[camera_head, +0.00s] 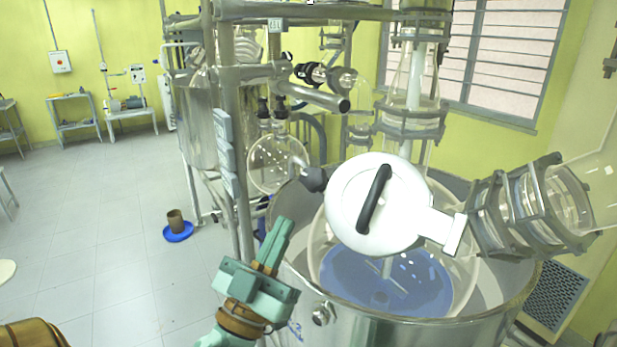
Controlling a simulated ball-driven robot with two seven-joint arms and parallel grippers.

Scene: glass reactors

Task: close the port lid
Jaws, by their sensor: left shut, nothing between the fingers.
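The port lid (377,204) is a round white disc with a black bar handle (374,199). It is in the middle of the head view, with its handle side towards me. A white hinge arm (440,229) joins it to the clamped glass port (507,212) on its right. The lid stands out to the left of the port mouth, so it is open. My left gripper (283,228), green, is shut and empty to the lower left of the lid, apart from it. My right gripper is not in view.
A large glass vessel with blue liquid (385,282) sits in a steel jacket (400,331) below the lid. Steel frame posts (232,130) and a round glass flask (275,164) stand left of the lid. Open floor (110,240) lies at the left.

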